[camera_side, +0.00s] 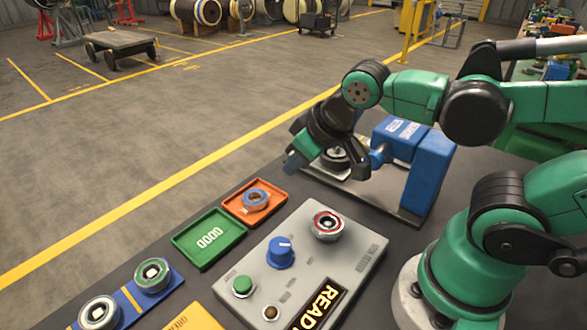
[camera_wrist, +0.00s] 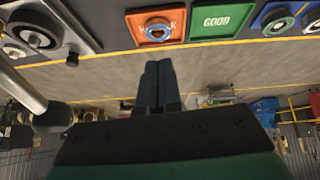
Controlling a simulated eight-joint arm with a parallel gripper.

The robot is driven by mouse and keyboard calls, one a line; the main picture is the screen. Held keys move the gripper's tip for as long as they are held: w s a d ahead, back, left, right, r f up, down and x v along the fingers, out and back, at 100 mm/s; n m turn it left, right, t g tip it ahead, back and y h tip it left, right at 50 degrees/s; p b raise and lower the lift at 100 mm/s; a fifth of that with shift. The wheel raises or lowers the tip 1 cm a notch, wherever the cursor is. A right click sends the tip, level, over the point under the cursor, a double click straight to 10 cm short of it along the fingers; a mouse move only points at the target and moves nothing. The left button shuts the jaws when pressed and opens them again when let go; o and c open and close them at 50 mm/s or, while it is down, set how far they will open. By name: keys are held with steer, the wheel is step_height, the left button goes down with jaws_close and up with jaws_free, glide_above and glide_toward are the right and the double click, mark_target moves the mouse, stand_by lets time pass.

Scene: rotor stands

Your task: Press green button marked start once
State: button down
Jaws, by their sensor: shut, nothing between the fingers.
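The green button (camera_side: 243,286) sits on the near left part of a grey control panel (camera_side: 320,262) in the side view. It looks raised; no start marking is legible at this size. My gripper (camera_side: 293,163) is shut and empty, up beyond the panel and above the area behind the orange tray, well apart from the button. In the wrist view, my gripper's dark fingers (camera_wrist: 154,72) are together and point toward the table's edge and the floor. The button and panel are not visible in the wrist view.
The panel also carries a blue knob (camera_side: 280,252), a red-ringed part (camera_side: 327,226), a small dark button (camera_side: 270,312) and a lit READY display (camera_side: 318,303). An orange tray (camera_side: 238,212), a green tray (camera_side: 182,246) and a blue tray (camera_side: 135,296) lie leftward. A blue fixture (camera_side: 428,175) stands behind.

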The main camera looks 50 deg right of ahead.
steer(key=a+n+h, duration=0.1)
steer(key=a+n, duration=0.2)
steer(key=a, duration=0.3)
steer(key=r+n+t+h, duration=0.1)
steer(key=n+t+h, duration=0.1)
glide_above(246, 288)
steer(key=shift+f, duration=4.4)
steer(key=shift+f, duration=0.15)
steer(key=shift+f, duration=0.2)
